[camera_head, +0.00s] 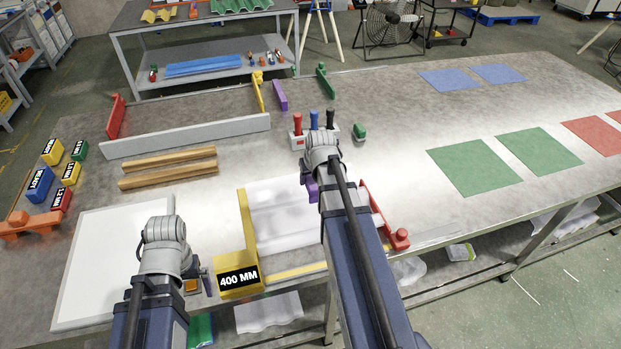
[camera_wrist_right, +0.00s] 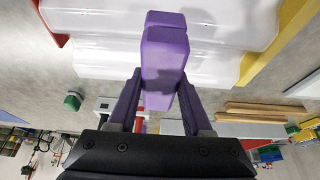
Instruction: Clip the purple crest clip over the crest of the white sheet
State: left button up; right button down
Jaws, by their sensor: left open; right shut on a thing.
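The white corrugated sheet (camera_head: 285,215) lies on the near part of the table between a yellow 400 MM stop and a red stop. Its crests also show at the top of the right wrist view (camera_wrist_right: 215,50). My right gripper (camera_wrist_right: 160,100) is shut on the purple crest clip (camera_wrist_right: 163,55). In that view the clip overlaps the sheet; I cannot tell whether they touch. In the head view the clip (camera_head: 311,189) is mostly hidden by my right arm, at the sheet's right part. My left gripper (camera_head: 200,279) is open, left of the 400 MM stop.
The yellow stop (camera_head: 240,280) and red stop (camera_head: 396,238) flank the sheet. A white board (camera_head: 95,265) lies at left, wooden strips (camera_head: 168,167) behind. A tool holder (camera_head: 315,138) stands behind my right gripper. Another purple piece (camera_head: 280,95) lies farther back. Green mats (camera_head: 475,165) lie right.

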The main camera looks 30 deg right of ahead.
aim_at(315, 187)
jog(key=shift+f, duration=0.1)
notch_tip(315, 187, down, 8)
jog(key=b, duration=0.8)
jog(key=shift+f+b, duration=0.2)
jog(key=shift+b, duration=0.1)
jog(key=shift+s+a+f+b, duration=0.2)
jog(key=shift+s+f+b, duration=0.15)
jog(key=shift+b, duration=0.25)
dwell(0.5)
jog(key=c, duration=0.6)
grip_release()
jog(key=o, duration=0.3)
jog(key=shift+r, duration=0.1)
jog(key=shift+o, duration=0.3)
jog(key=shift+s+r+p, duration=0.1)
jog(key=shift+r+p, duration=0.25)
jog(key=shift+p, duration=0.2)
jog(key=p+v, duration=0.7)
jog(key=shift+r, duration=0.3)
jog(key=shift+d, duration=0.1)
